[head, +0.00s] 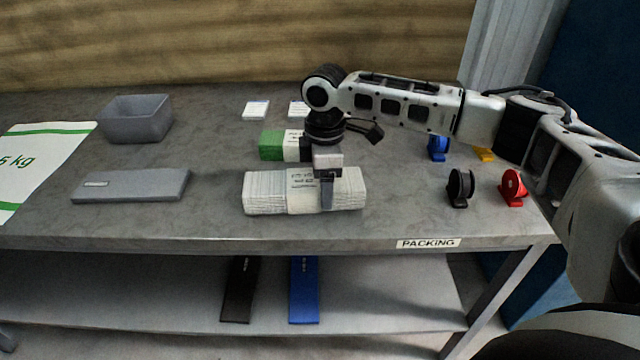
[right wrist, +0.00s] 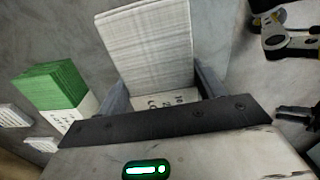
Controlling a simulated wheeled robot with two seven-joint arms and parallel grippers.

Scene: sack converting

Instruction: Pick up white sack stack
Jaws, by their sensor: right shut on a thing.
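The white sack stack (head: 270,194) lies on the grey table near its front edge, with a printed paper band around its middle. It also shows in the right wrist view (right wrist: 148,45), between my fingers. My right gripper (head: 326,190) comes down over the stack from above and is shut on it near the band, one finger on the front side. In the right wrist view the fingers (right wrist: 162,88) lie along both sides of the stack. I cannot tell whether the stack is clear of the table.
A green sack stack (head: 271,146) stands just behind. A grey bin (head: 137,120), a grey flat block (head: 131,186) and a printed sheet (head: 36,160) are at the left. Tape dispensers, black (head: 460,186) and red (head: 513,187), stand at the right. White labels (head: 256,109) lie at the back.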

